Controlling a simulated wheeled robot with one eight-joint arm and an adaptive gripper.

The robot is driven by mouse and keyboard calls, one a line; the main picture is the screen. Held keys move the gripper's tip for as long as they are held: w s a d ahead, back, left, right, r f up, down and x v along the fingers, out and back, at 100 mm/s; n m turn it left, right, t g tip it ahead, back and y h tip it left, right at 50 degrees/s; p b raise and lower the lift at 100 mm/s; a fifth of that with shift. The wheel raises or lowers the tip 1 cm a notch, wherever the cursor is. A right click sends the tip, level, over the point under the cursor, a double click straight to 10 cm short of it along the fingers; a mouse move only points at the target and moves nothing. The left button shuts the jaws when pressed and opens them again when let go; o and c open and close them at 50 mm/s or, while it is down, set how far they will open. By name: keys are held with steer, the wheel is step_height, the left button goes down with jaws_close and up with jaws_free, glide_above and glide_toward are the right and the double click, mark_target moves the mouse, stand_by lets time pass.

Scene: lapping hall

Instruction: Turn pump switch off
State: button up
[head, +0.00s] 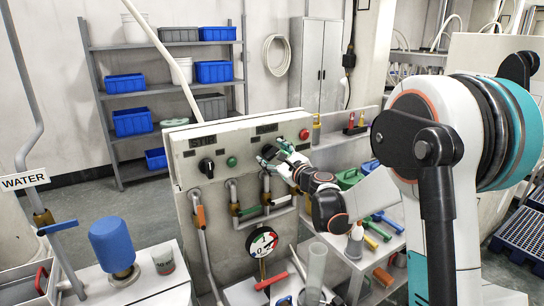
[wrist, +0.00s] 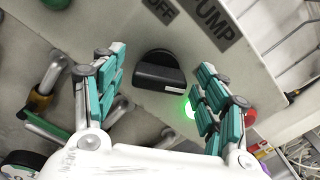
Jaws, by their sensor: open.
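The pump switch is a black rotary knob (wrist: 160,72) on the pale control panel (head: 183,160), below a label plate reading PUMP (wrist: 213,22) and an OFF mark (wrist: 160,9) in the wrist view. Its grip bar lies roughly across the picture, not clearly pointing at OFF. A green lamp (wrist: 189,108) beside it is lit. My gripper (wrist: 160,64) is open, with one teal-padded finger on each side of the knob; I see no clear contact. In the head view my gripper (head: 274,157) largely hides this knob.
Another black knob (head: 206,167) and a green button (head: 231,161) are on the panel's left. A red button (head: 304,134) is at its upper right. Pipes with coloured valve handles (head: 250,210) and a gauge (head: 262,242) are below. A tool bench (head: 384,243) stands at right.

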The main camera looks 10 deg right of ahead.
steer(key=shift+w+a, duration=0.2)
steer(key=shift+w, duration=0.4)
steer(key=c, duration=1.1)
steer(key=shift+n, duration=0.3)
steer(key=n+b, duration=0.1)
steer(key=n, duration=0.4)
steer(key=shift+f, duration=0.1)
steer(key=n, duration=0.6)
steer(key=shift+a+f, duration=0.1)
steer(key=shift+n, duration=0.3)
